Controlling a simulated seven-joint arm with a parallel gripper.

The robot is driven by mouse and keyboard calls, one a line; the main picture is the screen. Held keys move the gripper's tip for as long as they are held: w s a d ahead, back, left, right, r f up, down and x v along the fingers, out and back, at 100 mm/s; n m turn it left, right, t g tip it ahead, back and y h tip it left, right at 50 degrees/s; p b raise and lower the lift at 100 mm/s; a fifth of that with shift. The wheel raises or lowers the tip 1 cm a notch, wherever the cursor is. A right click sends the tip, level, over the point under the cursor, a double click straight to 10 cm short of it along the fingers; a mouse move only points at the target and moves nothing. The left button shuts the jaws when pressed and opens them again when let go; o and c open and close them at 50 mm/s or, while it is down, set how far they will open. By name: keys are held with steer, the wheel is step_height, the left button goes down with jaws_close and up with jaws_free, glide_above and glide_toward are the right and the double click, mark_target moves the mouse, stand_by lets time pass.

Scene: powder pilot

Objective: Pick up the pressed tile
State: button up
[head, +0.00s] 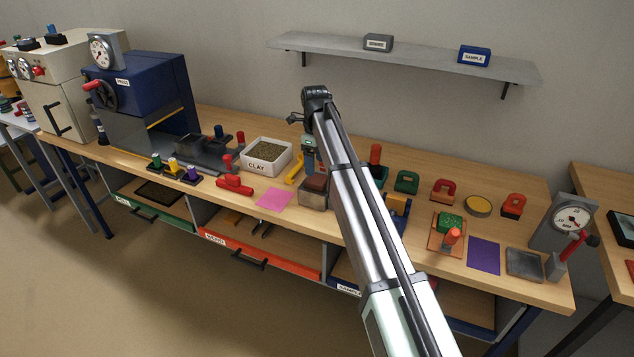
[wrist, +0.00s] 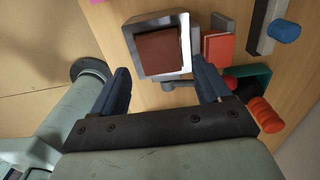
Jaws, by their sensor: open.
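The pressed tile looks to be the reddish-brown square block (head: 316,183) in the grey metal square holder (head: 313,200) near the middle of the bench's front edge. The wrist view shows the brown tile (wrist: 160,52) inside the holder's metal walls (wrist: 186,45). My gripper (head: 309,165) is just above it in the head view. In the wrist view my gripper (wrist: 165,78) is open and empty. Its dark blue fingers are apart, with the holder beyond and mostly between them. The right finger overlaps the view of things beside the holder. The remaining height above the tile is hard to judge.
A white CLAY tray (head: 266,155), a yellow tool (head: 294,170) and a pink sheet (head: 273,199) lie left of the holder. A red-faced block (wrist: 217,48) stands close to the holder. Several coloured handled pieces stand to the right. A wall shelf (head: 420,61) hangs behind.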

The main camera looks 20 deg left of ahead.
mark_target(317, 179)
steer(key=shift+d+f, duration=0.15)
steer(key=shift+f, duration=1.3)
steer(key=shift+d+f, duration=0.15)
steer(key=shift+f, duration=1.3)
steer(key=c, duration=0.9)
